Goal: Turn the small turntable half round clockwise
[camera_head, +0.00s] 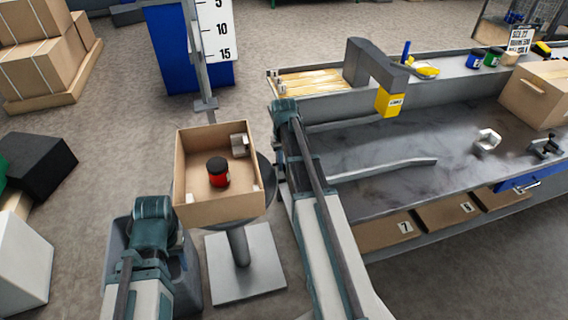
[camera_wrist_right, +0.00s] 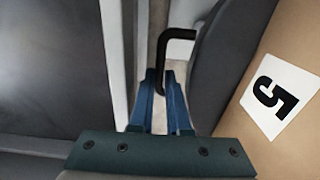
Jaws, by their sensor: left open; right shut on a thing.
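The small turntable is a grey round plate (camera_head: 266,188) on a pedestal with a square foot (camera_head: 245,265). On it stands an open cardboard box (camera_head: 218,210), which holds a red jar with a black lid (camera_head: 218,173) and a pale grey block (camera_head: 239,146). My right gripper (camera_wrist_right: 162,84) is shut on a black bent handle (camera_wrist_right: 165,48) beside the dark plate edge in the right wrist view. In the head view my right arm hides much of that side. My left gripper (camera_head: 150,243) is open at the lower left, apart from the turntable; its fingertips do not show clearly.
A workbench (camera_head: 370,150) with numbered drawers stands close on the right. A scale post (camera_head: 205,85) rises just behind the box. Cardboard boxes (camera_head: 40,60) and a dark crate (camera_head: 38,165) stand at the left.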

